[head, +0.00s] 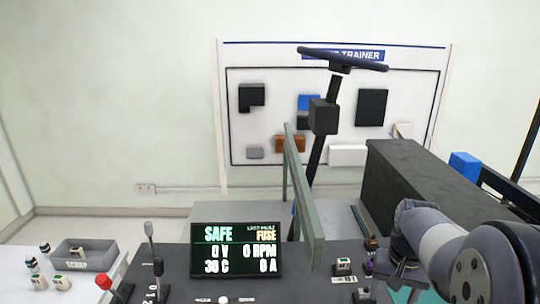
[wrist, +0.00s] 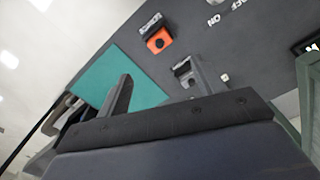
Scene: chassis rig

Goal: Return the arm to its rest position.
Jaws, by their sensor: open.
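My arm reaches in from the lower right in the head view, bent over the right end of the dark bench top. My gripper (head: 402,287) points down there, partly cut off by the lower edge of the picture. In the wrist view the two fingers of my gripper (wrist: 160,88) stand well apart with nothing between them. A teal patch (wrist: 120,75) and an orange switch block (wrist: 159,40) show beyond the fingers.
A display panel (head: 236,250) reads SAFE and FUSE. A green upright frame (head: 305,200) and a steering wheel (head: 342,60) stand left of my arm. A large black box (head: 420,180) is behind it. A grey tray (head: 82,255) and a red-knobbed lever (head: 105,283) are at left.

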